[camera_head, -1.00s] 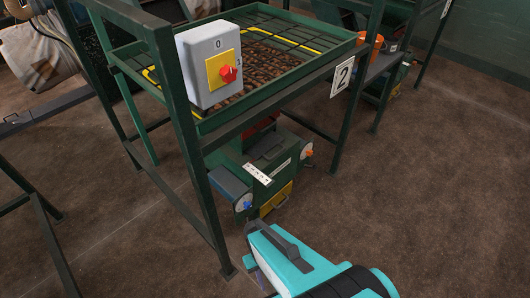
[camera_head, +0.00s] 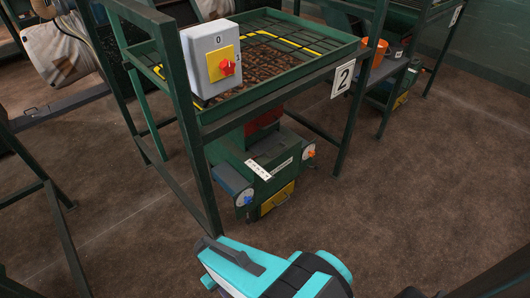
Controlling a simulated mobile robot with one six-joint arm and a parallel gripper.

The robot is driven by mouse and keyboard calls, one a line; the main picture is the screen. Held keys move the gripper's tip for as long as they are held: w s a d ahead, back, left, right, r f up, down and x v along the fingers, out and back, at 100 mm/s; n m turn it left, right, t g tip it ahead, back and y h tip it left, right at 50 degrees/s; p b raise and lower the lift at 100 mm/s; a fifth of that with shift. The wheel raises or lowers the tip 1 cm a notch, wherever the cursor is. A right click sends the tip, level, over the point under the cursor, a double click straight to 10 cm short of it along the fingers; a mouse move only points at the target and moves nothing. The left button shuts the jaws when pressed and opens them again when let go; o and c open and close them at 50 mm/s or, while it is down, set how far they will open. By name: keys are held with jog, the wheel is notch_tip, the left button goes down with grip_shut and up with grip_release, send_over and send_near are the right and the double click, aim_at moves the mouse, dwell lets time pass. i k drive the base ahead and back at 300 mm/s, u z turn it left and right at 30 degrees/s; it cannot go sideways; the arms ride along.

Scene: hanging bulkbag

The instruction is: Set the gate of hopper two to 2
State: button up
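Hopper two is the green frame with the white "2" sign (camera_head: 343,78) and a tray of brown lumps under a grid (camera_head: 275,58). Below it hangs a green box (camera_head: 272,158) with a white marked scale plate (camera_head: 258,170); its marks are too small to read. A blue knob (camera_head: 248,200) sits on a pale dial at the box's left, and an orange knob (camera_head: 310,154) on one at its right. My teal arm end (camera_head: 250,270) is at the bottom, in front of and apart from the box. Its fingertips cannot be made out.
A grey switch box (camera_head: 205,80) with a red knob (camera_head: 227,67) on a yellow plate is fixed to the frame. A yellow drawer-like part (camera_head: 277,198) is low on the green box. Frame legs stand either side. Brown floor (camera_head: 400,200) is clear at right.

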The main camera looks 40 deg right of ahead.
aim_at(263, 145)
jog(key=u, duration=0.7)
jog(key=k, duration=1.45)
jog(key=z, duration=0.65)
jog(key=i, duration=1.5)
jog(key=u, duration=0.5)
